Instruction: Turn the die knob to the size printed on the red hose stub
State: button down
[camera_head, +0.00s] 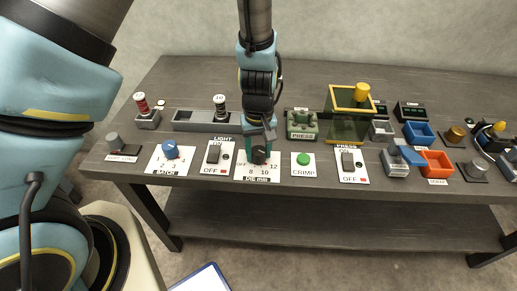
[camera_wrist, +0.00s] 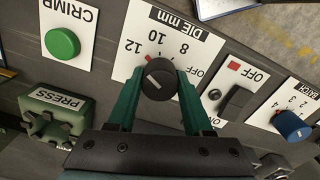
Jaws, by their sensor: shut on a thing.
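The die knob (camera_wrist: 158,80) is black with a white line, on a white "DIE mm" plate (camera_wrist: 182,28). In the wrist view 12, 10 and 8 show on the plate, and a small red mark sits near 12. Which size the white line indicates I cannot tell. My gripper (camera_wrist: 159,74) is shut on the die knob, one green finger on each side. In the head view my gripper (camera_head: 260,147) comes down on the knob (camera_head: 260,157) from above. The red hose stub (camera_head: 141,102) stands upright in a grey block at the left; its print is too small to read.
A dark stub marked 10 (camera_head: 220,103) stands in a grey holder behind the light switch (camera_head: 214,154). A blue batch knob (camera_head: 171,150) is left of that switch. The green crimp button (camera_head: 303,159) and the press switch (camera_head: 349,163) are to the right.

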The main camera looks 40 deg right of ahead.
aim_at(258, 150)
jog(key=shift+n, duration=0.7)
jog(key=shift+c, duration=1.5)
grip_release()
notch_tip(258, 150, up, 11)
jog(key=b, duration=0.1)
jog(key=shift+f, duration=0.1)
